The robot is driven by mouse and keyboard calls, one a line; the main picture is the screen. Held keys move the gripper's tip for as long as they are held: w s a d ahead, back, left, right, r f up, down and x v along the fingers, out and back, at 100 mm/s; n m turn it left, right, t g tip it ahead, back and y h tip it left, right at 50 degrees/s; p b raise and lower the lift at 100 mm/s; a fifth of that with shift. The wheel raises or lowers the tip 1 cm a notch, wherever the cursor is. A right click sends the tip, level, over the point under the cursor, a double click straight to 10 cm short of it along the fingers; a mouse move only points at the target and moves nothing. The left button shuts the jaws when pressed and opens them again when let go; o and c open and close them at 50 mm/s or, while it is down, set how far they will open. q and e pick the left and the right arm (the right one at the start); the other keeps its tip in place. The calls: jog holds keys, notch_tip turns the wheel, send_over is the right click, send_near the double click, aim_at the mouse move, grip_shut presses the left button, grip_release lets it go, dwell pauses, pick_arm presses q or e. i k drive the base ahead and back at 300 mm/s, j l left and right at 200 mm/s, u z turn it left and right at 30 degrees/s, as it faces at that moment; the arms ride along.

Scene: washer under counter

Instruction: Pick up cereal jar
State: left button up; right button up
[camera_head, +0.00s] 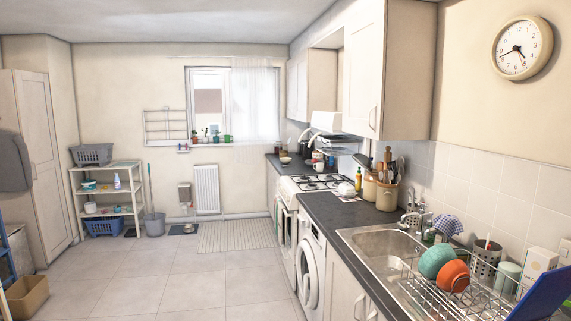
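I cannot pick out a jar clearly marked as cereal. A tan jar (369,187) stands upright on the dark counter, between the hob and the sink. Beside it, nearer to me, is a similar tan crock (387,197) with several utensils standing in it. Any labels are too small to read. Neither of my grippers is in view.
The dark counter (333,211) runs along the right, with a steel sink (378,246) and a wire dish rack (425,297) holding bowls. A gas hob (318,182) and white washer (310,272) stand along it. The tiled floor (175,280) is open.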

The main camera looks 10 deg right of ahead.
aim_at(283, 149)
jog(key=i+u, duration=0.15)
jog(key=i, duration=5.7)
jog(key=i+z, duration=0.15)
jog(key=i, duration=0.65)
jog(key=i+j+z, duration=0.15)
jog(key=i, duration=0.7)
